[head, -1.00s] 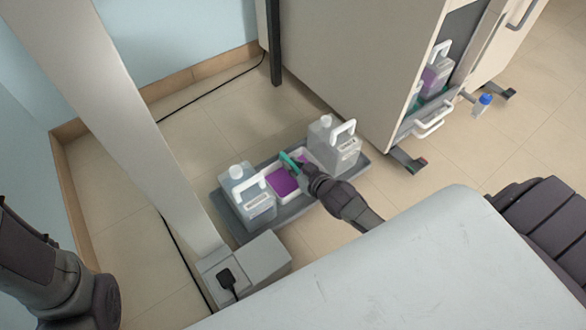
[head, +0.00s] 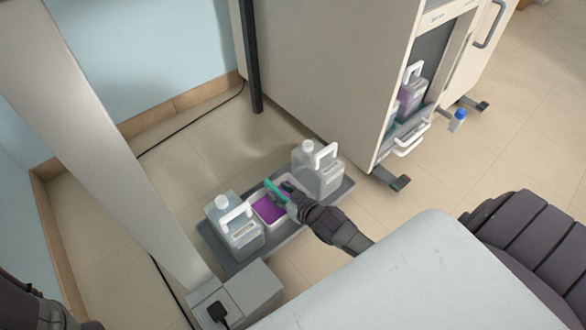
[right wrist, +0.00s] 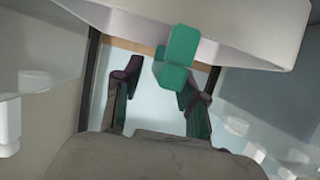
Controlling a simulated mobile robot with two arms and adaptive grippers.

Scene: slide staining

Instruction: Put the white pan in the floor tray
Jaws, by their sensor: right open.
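The white pan (head: 254,198) holds purple liquid and stands in the grey floor tray (head: 274,246), between two jugs. It has a teal handle (head: 276,190). My right gripper (head: 287,191) is open at the pan's right side, close by the handle. In the right wrist view, the pan's white wall (right wrist: 255,40) fills the top, and the teal handle (right wrist: 178,60) shows between and above the spread fingers (right wrist: 160,85). I cannot tell whether they touch it. My left gripper is out of view; only part of my left arm shows at the lower left.
Translucent jugs with white handles stand in the tray, one left (head: 233,228) and one right (head: 317,172) of the pan. A cabinet (head: 310,70) stands behind, its open bay holding a purple jug (head: 411,97).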

